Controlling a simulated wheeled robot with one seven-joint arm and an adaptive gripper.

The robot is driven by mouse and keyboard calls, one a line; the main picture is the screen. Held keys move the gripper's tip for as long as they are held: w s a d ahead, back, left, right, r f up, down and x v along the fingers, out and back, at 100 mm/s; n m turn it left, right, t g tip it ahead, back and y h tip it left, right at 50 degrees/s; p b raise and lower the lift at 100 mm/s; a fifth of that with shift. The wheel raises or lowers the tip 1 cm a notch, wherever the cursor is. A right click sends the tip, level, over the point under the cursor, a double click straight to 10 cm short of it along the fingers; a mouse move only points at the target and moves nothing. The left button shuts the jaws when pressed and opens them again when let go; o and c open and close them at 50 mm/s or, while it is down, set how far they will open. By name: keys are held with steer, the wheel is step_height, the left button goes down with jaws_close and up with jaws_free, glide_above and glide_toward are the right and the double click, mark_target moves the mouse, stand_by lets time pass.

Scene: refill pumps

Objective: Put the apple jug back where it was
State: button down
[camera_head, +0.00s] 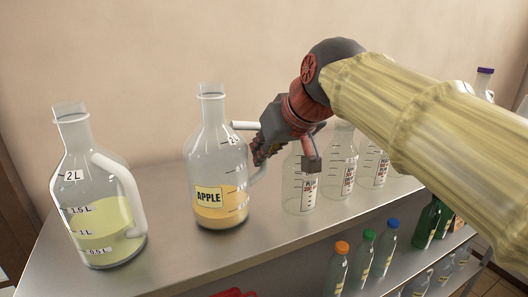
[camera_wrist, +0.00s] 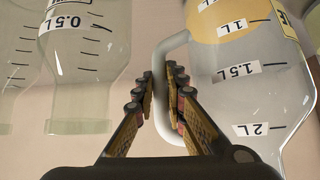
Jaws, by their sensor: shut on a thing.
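The apple jug (camera_head: 209,165) is clear, with a yellow APPLE label and orange-yellow liquid in its bottom. It stands upright on or just above the grey counter; I cannot tell which. My gripper (camera_head: 262,152) is at its right side, shut on its white handle. In the wrist view, the two fingers of my gripper (camera_wrist: 163,88) close around the handle (camera_wrist: 164,65), and the jug (camera_wrist: 250,80) fills the right side.
Another jug (camera_head: 97,200) with pale green liquid stands to the left, with a gap between them. Several empty clear bottles (camera_head: 299,185) stand close on the right. Small capped bottles (camera_head: 362,258) sit on a lower shelf. The grey counter (camera_head: 165,262) is clear in front.

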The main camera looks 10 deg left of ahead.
steer(key=shift+f, duration=0.15)
steer(key=c, duration=2.3)
jaws_free()
steer(key=shift+f, duration=0.15)
steer(key=o, duration=0.4)
steer(key=shift+o, duration=0.4)
steer(key=shift+s+r, duration=0.1)
steer(key=shift+r, duration=0.3)
steer(key=b+v, duration=0.2)
steer(key=v, duration=0.9)
steer(key=shift+s, duration=0.15)
steer(key=shift+d, duration=0.2)
